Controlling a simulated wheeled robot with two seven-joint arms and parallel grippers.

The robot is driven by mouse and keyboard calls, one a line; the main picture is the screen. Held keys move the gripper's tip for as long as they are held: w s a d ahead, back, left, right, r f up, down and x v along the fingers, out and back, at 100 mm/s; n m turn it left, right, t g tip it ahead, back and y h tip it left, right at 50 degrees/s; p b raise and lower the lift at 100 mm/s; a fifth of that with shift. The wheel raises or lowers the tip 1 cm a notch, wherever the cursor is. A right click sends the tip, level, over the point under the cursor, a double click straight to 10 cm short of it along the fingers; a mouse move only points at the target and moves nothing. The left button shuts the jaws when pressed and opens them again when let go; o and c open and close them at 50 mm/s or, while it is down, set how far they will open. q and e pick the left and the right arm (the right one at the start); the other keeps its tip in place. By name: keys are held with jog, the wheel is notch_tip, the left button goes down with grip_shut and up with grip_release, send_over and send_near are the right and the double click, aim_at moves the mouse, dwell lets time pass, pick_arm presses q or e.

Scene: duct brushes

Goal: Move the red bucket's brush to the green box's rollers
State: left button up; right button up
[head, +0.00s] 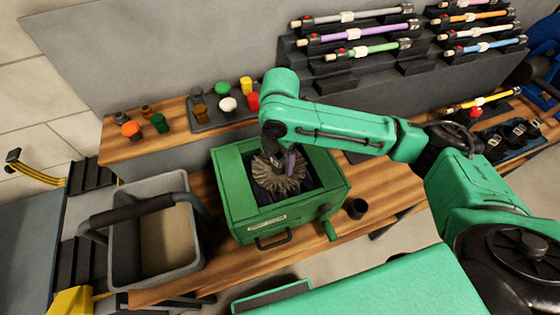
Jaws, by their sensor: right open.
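The green box (239,211) stands open on the wooden bench. A round grey bristle brush (284,182) sits in its opening, over the dark interior. The rollers cannot be made out clearly under the brush. My right gripper (280,156) reaches down from above to the middle of the brush and is open; whether its fingers touch the brush cannot be told. A small purple piece shows at the brush's centre, beside the gripper. No red bucket shows. My left gripper is not in view.
A grey bucket (126,262) with a dark handle stands left of the box. Several coloured caps and small jars stand on the bench behind, some in a dark tray (207,124). A rack (290,62) of coloured tubes stands at the back. A small black cup (356,208) is right of the box.

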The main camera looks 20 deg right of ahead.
notch_tip(320, 180, up, 11)
jog(key=b, duration=0.1)
jog(key=shift+f, duration=0.15)
